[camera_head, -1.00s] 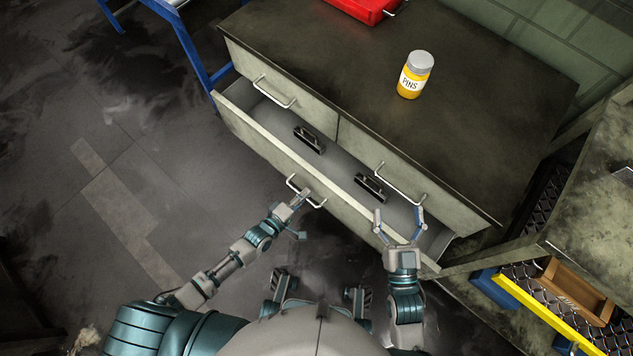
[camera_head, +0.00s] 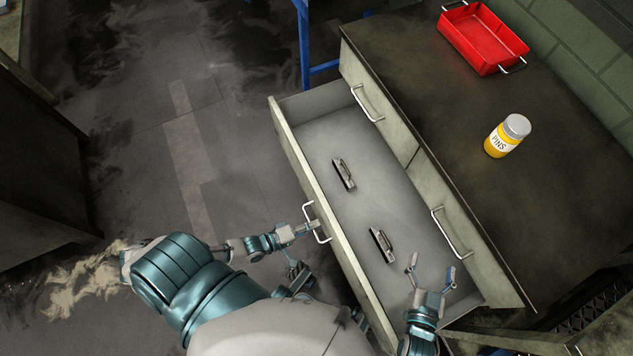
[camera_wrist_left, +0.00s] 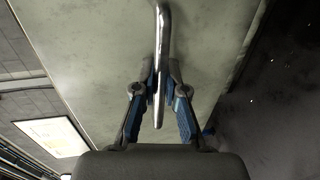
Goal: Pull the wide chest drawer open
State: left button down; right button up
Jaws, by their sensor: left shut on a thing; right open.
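The wide chest drawer (camera_head: 290,155) is pulled well out of the chest. Its grey floor shows, with two dark, metal-topped objects, one (camera_head: 343,174) further back and one (camera_head: 382,245) nearer, lying apart on it. My left gripper (camera_head: 312,228) is shut on the wide drawer's handle (camera_head: 307,211). In the left wrist view the blue fingertips (camera_wrist_left: 161,100) close around the chrome handle bar (camera_wrist_left: 163,38). My right gripper (camera_head: 431,271) is open and empty, over the near right end of the drawer, touching nothing that I can make out.
Two small upper drawers with handles (camera_head: 367,103) (camera_head: 451,232) are shut. On the chest top (camera_head: 420,85) stand a yellow PINS jar (camera_head: 507,136) and a red tray (camera_head: 482,38). A blue frame (camera_head: 304,45) stands beyond the chest. Floor to the left is clear.

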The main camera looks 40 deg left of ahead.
pick_arm(q)
jog(key=shift+s+f, duration=0.15)
jog(key=shift+f, duration=0.1)
jog(key=c, duration=1.2)
grip_release()
jog(key=shift+r, duration=0.1)
jog(key=v, duration=1.1)
jog(key=shift+s+a, duration=0.3)
jog(key=shift+a, duration=0.05)
